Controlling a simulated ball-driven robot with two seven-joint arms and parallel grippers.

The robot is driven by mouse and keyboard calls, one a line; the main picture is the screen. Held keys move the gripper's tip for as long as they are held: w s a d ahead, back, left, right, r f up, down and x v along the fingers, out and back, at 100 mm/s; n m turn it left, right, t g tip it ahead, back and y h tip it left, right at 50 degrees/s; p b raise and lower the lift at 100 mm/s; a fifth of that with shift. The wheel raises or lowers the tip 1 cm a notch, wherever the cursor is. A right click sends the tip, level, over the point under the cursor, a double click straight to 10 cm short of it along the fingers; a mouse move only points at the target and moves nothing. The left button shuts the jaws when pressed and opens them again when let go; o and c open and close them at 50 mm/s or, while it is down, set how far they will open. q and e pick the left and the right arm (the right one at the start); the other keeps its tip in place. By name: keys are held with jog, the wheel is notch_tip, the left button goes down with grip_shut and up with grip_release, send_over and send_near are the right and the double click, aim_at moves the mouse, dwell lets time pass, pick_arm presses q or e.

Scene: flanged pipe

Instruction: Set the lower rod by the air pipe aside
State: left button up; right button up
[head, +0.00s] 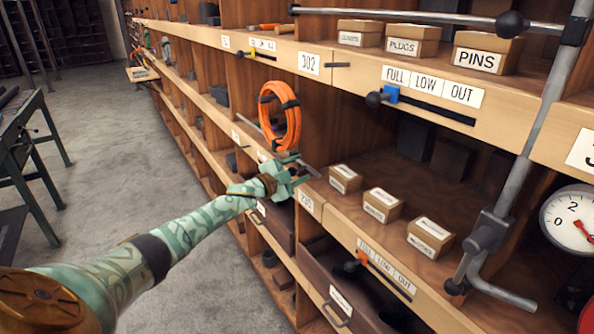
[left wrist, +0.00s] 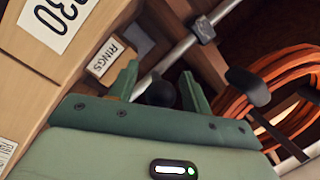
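A grey rod (left wrist: 181,52) runs up from a dark ball end (left wrist: 160,92) to a grey clamp (left wrist: 201,28) in the left wrist view. In the head view a grey rod (head: 312,171) shows partly beside my left gripper (head: 290,177), which hides its near end. My left gripper (left wrist: 160,88) is open, its green fingers on either side of the ball with gaps visible; I cannot tell how deep the ball sits. A grey upright pipe (head: 545,110) stands at the right, with a lower clamp (head: 489,233) and ball-ended lever. My right gripper is not in view.
An orange hose coil (head: 280,117) hangs just behind my left gripper. Small cartons (head: 381,205) line the shelf to its right. An upper ball-ended rod (head: 400,14) crosses the top. A gauge (head: 570,220) is at far right.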

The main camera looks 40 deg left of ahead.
pick_arm(q)
jog(key=s+a+p, duration=0.2)
jog(key=s+p, duration=0.1)
jog(key=s, duration=1.3)
jog(key=shift+a, duration=0.2)
